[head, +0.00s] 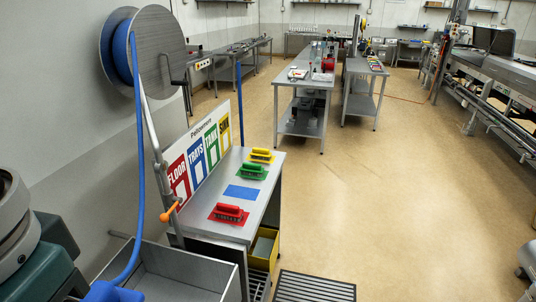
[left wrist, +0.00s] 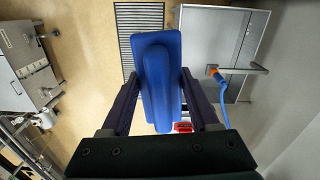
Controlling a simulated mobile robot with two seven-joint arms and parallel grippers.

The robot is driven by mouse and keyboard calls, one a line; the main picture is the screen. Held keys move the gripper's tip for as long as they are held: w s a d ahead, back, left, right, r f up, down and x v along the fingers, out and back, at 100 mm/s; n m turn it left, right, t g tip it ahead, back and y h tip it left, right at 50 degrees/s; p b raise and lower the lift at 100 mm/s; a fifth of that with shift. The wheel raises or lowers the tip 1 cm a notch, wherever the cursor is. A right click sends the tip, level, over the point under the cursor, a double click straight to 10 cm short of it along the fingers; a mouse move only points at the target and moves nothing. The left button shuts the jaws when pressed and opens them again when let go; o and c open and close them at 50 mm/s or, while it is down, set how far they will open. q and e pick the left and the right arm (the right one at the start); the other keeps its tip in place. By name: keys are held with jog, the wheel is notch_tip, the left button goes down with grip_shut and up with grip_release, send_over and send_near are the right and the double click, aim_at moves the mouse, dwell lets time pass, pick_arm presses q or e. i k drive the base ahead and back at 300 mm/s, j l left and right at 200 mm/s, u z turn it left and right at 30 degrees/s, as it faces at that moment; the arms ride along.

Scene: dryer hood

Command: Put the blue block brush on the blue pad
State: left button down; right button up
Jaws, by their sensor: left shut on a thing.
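The blue block brush (left wrist: 160,65) is between the two fingers of my left gripper (left wrist: 160,78) in the left wrist view, and the gripper is shut on it. The blue pad (head: 243,192) lies bare on the grey table in the head view, between the green brush (head: 252,172) and the red brush (head: 229,213). A blue shape (head: 110,292) shows at the bottom left edge of the head view, by the hose; I cannot tell whether it is the held brush. My right gripper is in neither view.
The grey table (head: 262,160) also bears a yellow brush (head: 261,155) at its far end. A signboard (head: 202,150) stands along its left side. A hose reel (head: 145,50) with a blue hose hangs above a grey bin (head: 190,270). The floor to the right is open.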

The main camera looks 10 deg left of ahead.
aim_at(242, 192)
jog(key=i+u, duration=0.1)
jog(key=i, duration=0.35)
jog(key=i+l+u, duration=0.1)
jog(key=i, duration=0.4)
jog(key=i+l+u, duration=0.1)
jog(key=i, duration=0.35)
jog(key=i+l+u, duration=0.1)
jog(key=i, duration=0.35)
jog(key=i+l+u, duration=0.25)
jog(key=i+u, duration=0.15)
jog(key=i+l+u, duration=0.7)
jog(key=l+u, duration=0.15)
